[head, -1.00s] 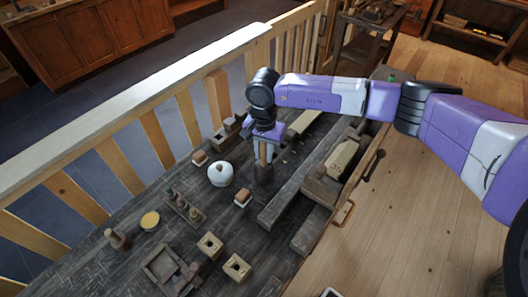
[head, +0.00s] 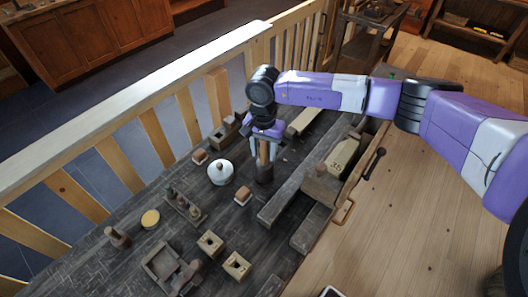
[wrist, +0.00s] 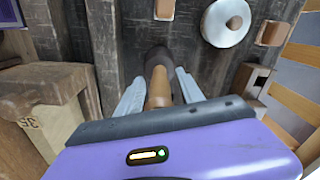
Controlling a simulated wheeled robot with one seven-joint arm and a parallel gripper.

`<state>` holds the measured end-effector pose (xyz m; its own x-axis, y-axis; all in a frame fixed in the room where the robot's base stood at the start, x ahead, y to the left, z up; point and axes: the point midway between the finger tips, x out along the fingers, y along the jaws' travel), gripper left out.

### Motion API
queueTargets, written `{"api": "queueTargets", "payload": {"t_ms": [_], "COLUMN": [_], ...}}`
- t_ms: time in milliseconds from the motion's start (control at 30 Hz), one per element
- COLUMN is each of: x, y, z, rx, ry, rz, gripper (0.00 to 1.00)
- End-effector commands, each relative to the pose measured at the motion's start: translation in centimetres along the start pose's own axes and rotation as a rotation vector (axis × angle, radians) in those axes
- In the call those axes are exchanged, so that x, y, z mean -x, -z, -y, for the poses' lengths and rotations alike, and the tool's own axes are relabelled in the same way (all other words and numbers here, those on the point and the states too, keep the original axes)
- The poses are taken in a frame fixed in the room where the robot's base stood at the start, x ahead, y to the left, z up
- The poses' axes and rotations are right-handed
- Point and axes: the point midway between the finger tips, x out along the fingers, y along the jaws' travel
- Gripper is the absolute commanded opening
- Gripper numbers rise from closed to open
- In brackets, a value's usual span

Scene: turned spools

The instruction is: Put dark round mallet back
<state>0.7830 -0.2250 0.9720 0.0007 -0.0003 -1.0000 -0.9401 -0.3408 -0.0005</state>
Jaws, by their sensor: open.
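The dark round mallet (head: 264,173) stands upright on the dark bench top, its dark head down and its light wooden handle up. In the wrist view its dark head (wrist: 158,58) is at the upper middle, with the handle pointing toward the camera. My gripper (head: 265,152) is above it, pointing down. In the wrist view the two pale fingers (wrist: 157,88) are apart on either side of the handle, with gaps visible. The lower head is partly hidden by the handle and fingers.
A white round lidded pot (head: 221,173) stands left of the mallet, with a small block (head: 243,199) nearby. Long timbers (head: 292,188) and a pale numbered block (head: 343,156) lie to the right. A wooden railing (head: 155,135) runs behind the bench.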

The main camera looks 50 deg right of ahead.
Motion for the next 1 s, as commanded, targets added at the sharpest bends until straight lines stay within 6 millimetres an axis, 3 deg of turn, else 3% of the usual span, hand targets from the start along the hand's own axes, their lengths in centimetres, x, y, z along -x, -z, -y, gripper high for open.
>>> {"api": "queueTargets", "payload": {"t_ms": [700,1000], "x": [10.5,11.6], "y": [0.0,0.0], "z": [0.0,0.0], "rx": [0.000,0.001], "ry": [0.000,-0.001], "rz": [-0.001,-0.002], "gripper": [0.44,0.44]}}
